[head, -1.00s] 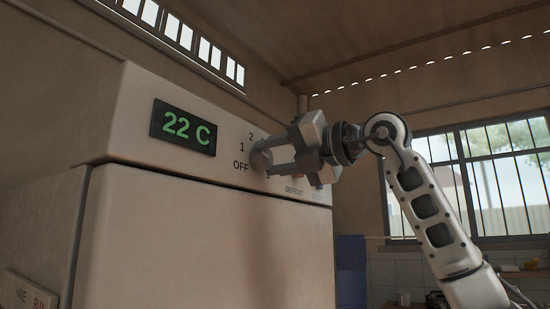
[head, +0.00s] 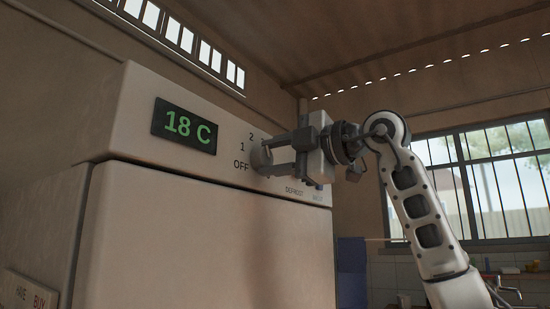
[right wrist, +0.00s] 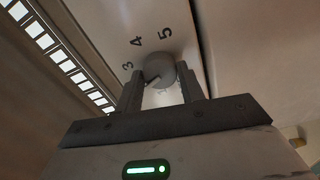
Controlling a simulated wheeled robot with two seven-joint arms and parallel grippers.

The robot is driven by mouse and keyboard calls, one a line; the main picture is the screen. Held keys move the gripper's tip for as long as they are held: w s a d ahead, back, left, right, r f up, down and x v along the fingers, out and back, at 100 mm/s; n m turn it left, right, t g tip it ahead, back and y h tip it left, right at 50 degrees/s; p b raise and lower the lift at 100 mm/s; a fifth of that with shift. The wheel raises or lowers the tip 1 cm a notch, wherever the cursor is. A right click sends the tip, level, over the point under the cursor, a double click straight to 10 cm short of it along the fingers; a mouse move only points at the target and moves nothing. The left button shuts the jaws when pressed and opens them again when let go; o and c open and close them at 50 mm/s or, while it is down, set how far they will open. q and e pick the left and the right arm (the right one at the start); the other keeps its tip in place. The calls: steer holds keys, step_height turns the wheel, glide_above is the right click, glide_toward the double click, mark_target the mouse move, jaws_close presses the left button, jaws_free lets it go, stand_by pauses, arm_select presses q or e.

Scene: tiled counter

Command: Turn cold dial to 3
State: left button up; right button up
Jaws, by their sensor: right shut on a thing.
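The cold dial (head: 258,158) is a round grey knob on the fridge's upper front panel, with OFF, 1 and 2 readable beside it in the head view. In the right wrist view the dial (right wrist: 160,68) shows near 3, 4 and 5. A dark mark is on its lower left side; which number it points to I cannot tell. My right gripper (head: 267,157) is shut on the dial, one finger on each side, also in the right wrist view (right wrist: 161,77). The green display (head: 184,125) reads 18 C. My left gripper is not in view.
The fridge (head: 200,240) fills the left and middle, its door below the panel. DEFROST lettering sits right of the dial. A blue object (head: 351,270) stands beyond the fridge's right side. A barred window (head: 480,180) is at the right.

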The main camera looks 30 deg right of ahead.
steer(key=m, duration=0.3)
steer(key=shift+m, duration=0.4)
steer(key=m+b, duration=0.1)
steer(key=m, duration=0.2)
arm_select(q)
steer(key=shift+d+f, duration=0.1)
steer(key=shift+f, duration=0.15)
arm_select(e)
steer(key=shift+m, duration=1)
steer(key=o, duration=1)
steer(key=shift+c, duration=0.2)
steer(key=shift+s, duration=0.1)
